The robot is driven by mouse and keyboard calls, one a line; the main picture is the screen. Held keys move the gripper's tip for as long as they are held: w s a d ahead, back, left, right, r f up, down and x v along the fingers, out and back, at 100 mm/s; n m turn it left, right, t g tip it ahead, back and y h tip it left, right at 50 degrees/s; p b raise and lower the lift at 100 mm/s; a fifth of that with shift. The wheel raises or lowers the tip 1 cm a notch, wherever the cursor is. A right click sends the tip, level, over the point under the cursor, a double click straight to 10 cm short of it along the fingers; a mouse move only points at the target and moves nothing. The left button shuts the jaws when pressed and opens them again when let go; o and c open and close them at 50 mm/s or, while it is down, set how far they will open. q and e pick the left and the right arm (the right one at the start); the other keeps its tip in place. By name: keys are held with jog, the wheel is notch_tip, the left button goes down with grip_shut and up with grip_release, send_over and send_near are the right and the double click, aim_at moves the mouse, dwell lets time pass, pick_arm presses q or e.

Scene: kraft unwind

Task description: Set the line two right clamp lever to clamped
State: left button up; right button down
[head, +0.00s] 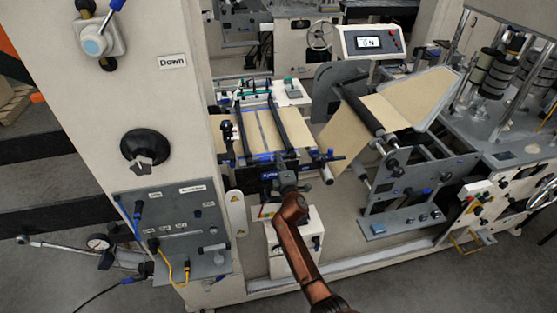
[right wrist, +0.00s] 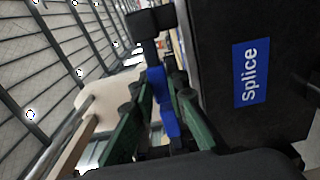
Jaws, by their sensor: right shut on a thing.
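My right arm comes up from the bottom of the head view, and its gripper (head: 284,180) is at the front of the splice table (head: 262,130). In the right wrist view, the green fingers of my right gripper (right wrist: 160,108) stand on both sides of a blue lever (right wrist: 166,108) and are shut on it. The lever runs down from a black block (right wrist: 150,22). In the head view my gripper hides most of this spot, so the lever's exact angle cannot be told. My left gripper is in neither view.
A black housing with a blue "Splice" label (right wrist: 252,72) stands close beside my right fingers. A machine column (head: 165,100) with a dark knob (head: 146,148) rises to the left. A roller stand with brown web (head: 390,110) is to the right.

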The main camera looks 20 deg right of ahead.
jog(key=shift+f, duration=0.2)
jog(key=c, duration=1.9)
grip_release()
jog(key=shift+r, duration=0.1)
jog(key=shift+s, duration=0.1)
jog(key=s, duration=0.4)
jog(key=s+a, duration=0.1)
jog(key=s, duration=0.2)
jog(key=s+a, duration=0.1)
jog(key=s, duration=0.3)
jog(key=shift+s, duration=0.35)
jog(key=shift+d, duration=0.1)
